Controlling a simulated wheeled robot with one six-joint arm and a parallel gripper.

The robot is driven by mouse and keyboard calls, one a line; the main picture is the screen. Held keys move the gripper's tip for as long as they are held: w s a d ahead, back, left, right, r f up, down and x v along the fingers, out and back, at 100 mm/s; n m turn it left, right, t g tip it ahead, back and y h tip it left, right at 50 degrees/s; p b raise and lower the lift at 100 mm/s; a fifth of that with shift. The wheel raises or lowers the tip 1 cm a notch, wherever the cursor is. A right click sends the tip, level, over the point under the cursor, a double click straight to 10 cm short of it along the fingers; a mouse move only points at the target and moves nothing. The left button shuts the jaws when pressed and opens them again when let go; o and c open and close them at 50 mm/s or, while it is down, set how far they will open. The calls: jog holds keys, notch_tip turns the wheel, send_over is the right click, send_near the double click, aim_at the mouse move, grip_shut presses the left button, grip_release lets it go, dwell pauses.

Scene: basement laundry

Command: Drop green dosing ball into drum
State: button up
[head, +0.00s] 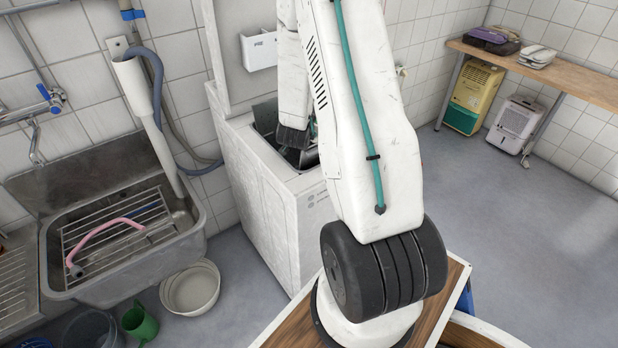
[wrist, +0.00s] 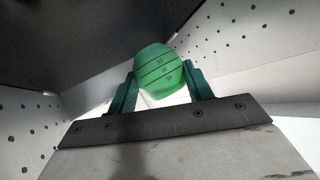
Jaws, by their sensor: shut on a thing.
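The green dosing ball (wrist: 163,70) shows in the wrist view, a rounded green body with dark lines and small marks. My gripper (wrist: 160,84) is shut on it, with one green finger on each side. Perforated pale metal walls of the drum (wrist: 258,52) surround the ball and gripper. In the head view, my arm reaches down into the open top of the white washing machine (head: 262,190). The gripper's tips and the ball are hidden there by the machine's opening and my arm.
The machine's raised lid (head: 232,45) stands behind the opening. A steel sink (head: 125,262) with a rack and pink hose is at left. A white basin (head: 191,290) and green jug (head: 140,322) are on the floor.

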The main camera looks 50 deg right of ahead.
jog(key=o, duration=1.1)
jog(key=shift+r, duration=0.55)
notch_tip(320, 180, up, 10)
jog(key=shift+w+d+f, duration=0.1)
jog(key=shift+f, duration=0.15)
jog(key=w+a+f+n+t+y, duration=0.2)
jog(key=w+a+n, duration=0.1)
jog(key=a, duration=0.6)
jog(key=w+a+f+n+t+y, duration=0.2)
jog(key=w+a+n+y, duration=0.1)
jog(key=a, duration=0.7)
jog(key=w+a+f+n+t+y, duration=0.2)
jog(key=w+a+n+y, duration=0.1)
jog(key=a, duration=0.7)
jog(key=shift+w+a+f+n, duration=0.1)
jog(key=shift+w+f+n, duration=0.15)
jog(key=shift+w, duration=0.25)
jog(key=shift+w+a+f+n, duration=0.1)
jog(key=shift+w+n, duration=0.15)
jog(key=shift+w, duration=0.25)
